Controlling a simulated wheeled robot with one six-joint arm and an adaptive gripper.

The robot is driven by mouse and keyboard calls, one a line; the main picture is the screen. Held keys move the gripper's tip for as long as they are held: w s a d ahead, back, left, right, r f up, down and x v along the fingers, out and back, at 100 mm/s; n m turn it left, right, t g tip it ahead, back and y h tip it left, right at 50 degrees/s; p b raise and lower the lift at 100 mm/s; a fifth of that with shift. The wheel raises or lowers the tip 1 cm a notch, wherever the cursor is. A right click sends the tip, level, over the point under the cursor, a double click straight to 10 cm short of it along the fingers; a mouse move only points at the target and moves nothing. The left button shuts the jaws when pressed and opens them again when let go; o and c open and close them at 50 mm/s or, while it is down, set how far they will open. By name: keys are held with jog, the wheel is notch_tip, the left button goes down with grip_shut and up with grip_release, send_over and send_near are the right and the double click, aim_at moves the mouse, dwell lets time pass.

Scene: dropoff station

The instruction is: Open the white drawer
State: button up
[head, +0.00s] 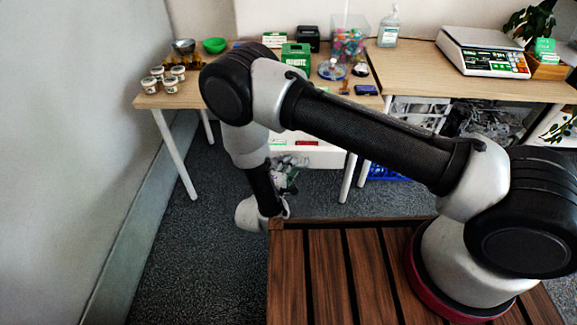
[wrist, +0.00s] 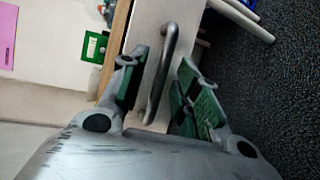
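The white drawer (head: 325,157) is under the left wooden table, partly hidden behind my arm in the head view. In the wrist view its pale front (wrist: 147,28) carries a grey metal bar handle (wrist: 160,75). My gripper (head: 287,172) is low in front of the drawer, mostly hidden by my arm in the head view. In the wrist view my gripper (wrist: 160,88) has its two green-padded fingers spread apart. The handle lies between them, with a visible gap to the right finger; contact with the left finger is unclear. How far the drawer stands out cannot be told.
A scale (head: 483,52) stands on the right table. White table legs (head: 175,155) flank the drawer. Dark carpet is open at left.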

grip_shut()
jog(key=s, duration=0.3)
jog(key=shift+a, duration=0.1)
grip_release()
